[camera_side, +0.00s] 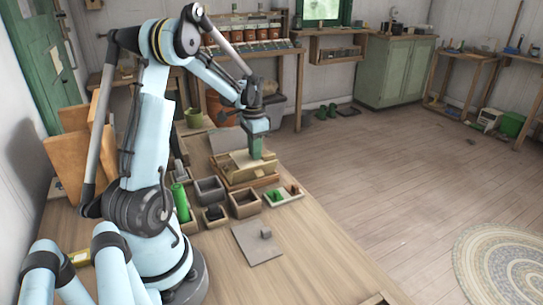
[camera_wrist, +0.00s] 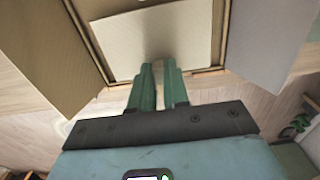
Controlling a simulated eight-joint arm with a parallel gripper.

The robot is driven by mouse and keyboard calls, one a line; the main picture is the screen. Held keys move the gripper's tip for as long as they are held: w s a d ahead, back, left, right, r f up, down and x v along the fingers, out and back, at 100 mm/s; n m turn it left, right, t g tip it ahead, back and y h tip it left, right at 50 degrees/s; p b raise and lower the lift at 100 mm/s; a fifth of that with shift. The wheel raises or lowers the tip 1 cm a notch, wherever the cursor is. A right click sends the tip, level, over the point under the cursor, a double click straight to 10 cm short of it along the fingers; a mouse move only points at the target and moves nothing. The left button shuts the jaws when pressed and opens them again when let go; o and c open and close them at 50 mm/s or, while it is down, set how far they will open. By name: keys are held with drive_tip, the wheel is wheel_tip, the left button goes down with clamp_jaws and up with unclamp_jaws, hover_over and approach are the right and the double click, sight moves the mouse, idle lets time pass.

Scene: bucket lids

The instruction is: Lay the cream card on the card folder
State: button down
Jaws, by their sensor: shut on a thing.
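My gripper (camera_side: 256,152) has green fingers and points down over the wooden card folder (camera_side: 252,181) at the back of the bench. In the wrist view my gripper (camera_wrist: 159,70) is shut on the near edge of the cream card (camera_wrist: 150,35). The card also shows in the side view (camera_side: 238,159), at the fingers and over the folder. In the wrist view the folder's wooden rim (camera_wrist: 205,84) runs around and beyond the card. The fingers hide part of the card's near edge. I cannot tell whether the card touches the folder.
Small open boxes (camera_side: 244,203), a green-and-white tray (camera_side: 283,195) and a green cylinder (camera_side: 181,202) stand in front of the folder. A grey plate with a knob (camera_side: 258,246) lies nearer on the bench. The bench to its right is clear.

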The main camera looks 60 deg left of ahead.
drive_tip(key=shift+f, duration=0.6)
drive_tip(key=c, duration=1)
unclamp_jaws()
drive_tip(key=shift+c, duration=0.2)
drive_tip(key=shift+c, duration=0.5)
drive_tip(key=shift+r, duration=4.5)
